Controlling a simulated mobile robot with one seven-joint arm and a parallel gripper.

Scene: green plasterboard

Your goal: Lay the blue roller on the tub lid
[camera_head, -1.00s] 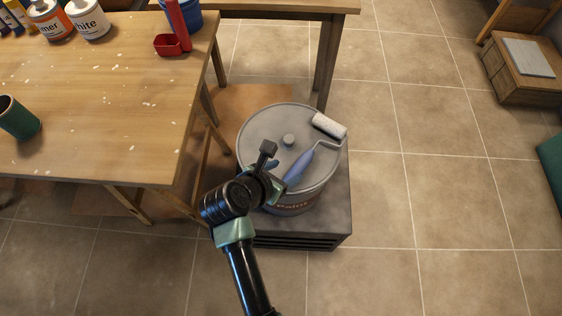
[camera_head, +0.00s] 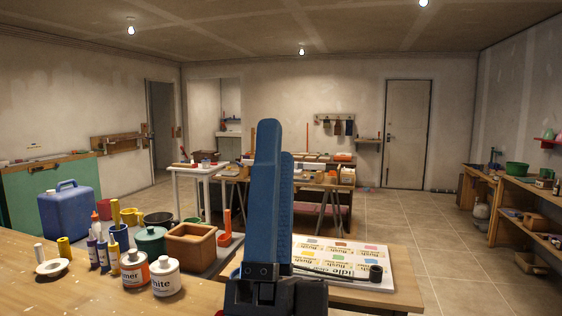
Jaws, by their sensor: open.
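My gripper (camera_head: 276,165) is raised upright close to the camera in the head view, at the lower middle. Its blue fingers point up and are seen side-on, one largely behind the other. It is open, and I see nothing held between the fingers. The blue roller and the tub with its lid are not in this view.
A wooden table (camera_head: 60,294) at lower left holds paint tins (camera_head: 166,278), a blue canister (camera_head: 70,211), a brown box (camera_head: 190,244) and a green pot (camera_head: 151,241). A colour chart (camera_head: 345,257) lies right of my gripper. Open tiled floor (camera_head: 420,215) is at right.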

